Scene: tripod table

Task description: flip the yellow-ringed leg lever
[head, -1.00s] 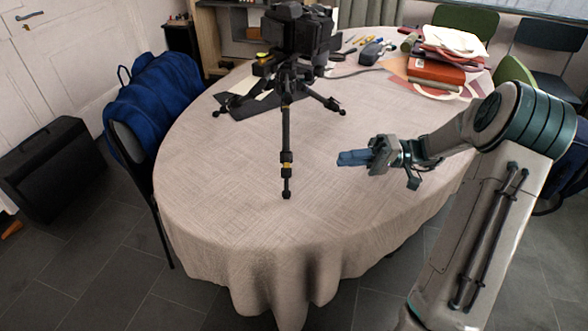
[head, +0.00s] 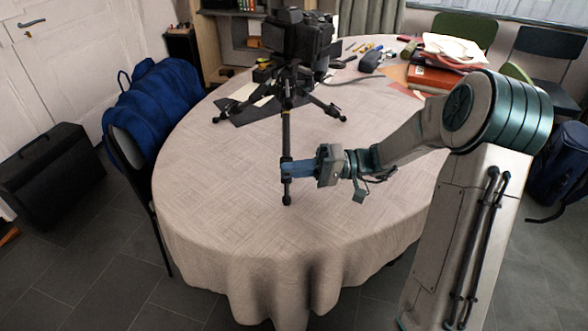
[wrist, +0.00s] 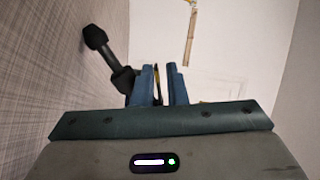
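The tripod (head: 286,95) stands on the cloth-covered table with a black camera on top. Its near leg (head: 286,132) points toward me, its foot (head: 287,200) on the cloth. My gripper (head: 287,170) has come in from the right, and its blue fingertips overlap the lower leg where the lever sits, hiding the yellow ring and lever. In the wrist view the fingers (wrist: 164,82) are apart by a narrow gap, with a thin dark piece with a yellowish tint between them. The black leg and foot (wrist: 108,52) show left of the fingers. I cannot tell whether the fingers touch the lever.
The round table (head: 220,210) has bare cloth in front and left of the tripod. A dark sheet (head: 262,110) lies under the tripod. Books and papers (head: 440,75) and small tools lie at the back right.

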